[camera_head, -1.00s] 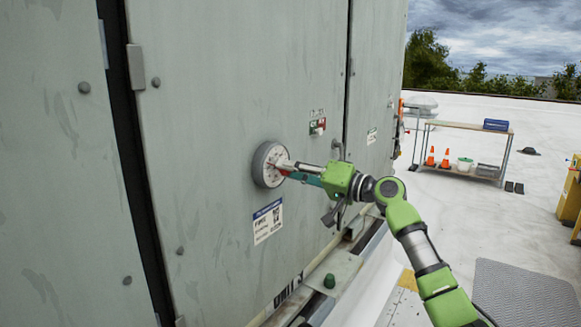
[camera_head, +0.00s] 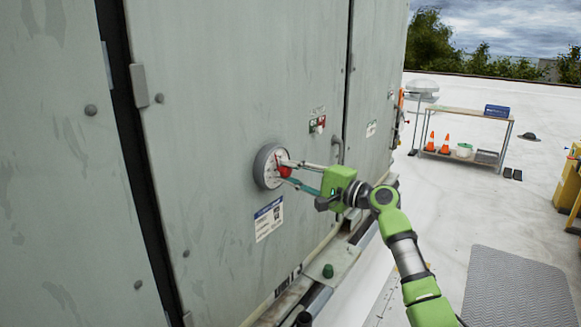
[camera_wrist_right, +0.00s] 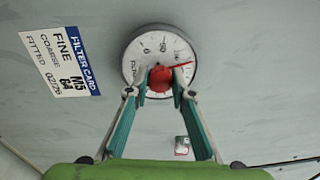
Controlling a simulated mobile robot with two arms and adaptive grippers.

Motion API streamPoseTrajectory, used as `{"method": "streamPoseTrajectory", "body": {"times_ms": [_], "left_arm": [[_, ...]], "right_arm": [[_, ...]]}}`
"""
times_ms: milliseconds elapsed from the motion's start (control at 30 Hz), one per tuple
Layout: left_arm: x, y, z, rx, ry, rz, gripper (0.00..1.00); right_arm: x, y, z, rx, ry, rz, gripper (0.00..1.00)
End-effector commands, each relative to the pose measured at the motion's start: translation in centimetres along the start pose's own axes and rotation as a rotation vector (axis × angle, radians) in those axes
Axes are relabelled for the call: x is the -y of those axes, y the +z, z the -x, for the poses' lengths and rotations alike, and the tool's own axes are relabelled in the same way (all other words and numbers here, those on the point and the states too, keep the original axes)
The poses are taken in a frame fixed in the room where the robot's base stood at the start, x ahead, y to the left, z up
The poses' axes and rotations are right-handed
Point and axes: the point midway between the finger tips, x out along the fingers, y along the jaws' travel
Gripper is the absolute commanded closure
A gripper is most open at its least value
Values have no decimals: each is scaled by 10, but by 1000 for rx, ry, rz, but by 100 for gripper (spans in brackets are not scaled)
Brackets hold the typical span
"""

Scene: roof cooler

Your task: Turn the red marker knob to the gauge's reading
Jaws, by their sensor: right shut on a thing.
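The round gauge (camera_head: 267,160) with a grey rim and white face is mounted on the grey-green cabinet door. It also shows in the right wrist view (camera_wrist_right: 137,49). A thin red pointer (camera_wrist_right: 181,66) reaches from the knob toward the right of the dial in the wrist view. My right gripper (camera_wrist_right: 160,84) is shut on the knob, one fingertip on each side. The fingers cover part of the dial, and the scale is too small to read surely. My left gripper is out of view.
A blue-and-white filter card (camera_head: 268,218) is on the door below the gauge. A shelf table (camera_head: 468,112) stands farther off on the open white roof.

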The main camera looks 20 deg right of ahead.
Motion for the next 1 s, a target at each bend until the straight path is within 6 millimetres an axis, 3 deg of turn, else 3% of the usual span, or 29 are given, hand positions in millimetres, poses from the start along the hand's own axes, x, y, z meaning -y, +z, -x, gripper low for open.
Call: {"method": "streamPoseTrajectory", "body": {"times_ms": [733, 767, 800, 1000], "left_arm": [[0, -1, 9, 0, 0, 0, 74], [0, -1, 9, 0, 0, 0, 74], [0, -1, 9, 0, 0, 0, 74], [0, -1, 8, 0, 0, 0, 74]], "right_arm": [[2, -1, 1, -7, -4, -86, 99], [2, -1, 1, -7, -4, -86, 73], [2, -1, 1, -7, -4, -85, 62], [1, -1, 0, -5, -2, -86, 61]]}}
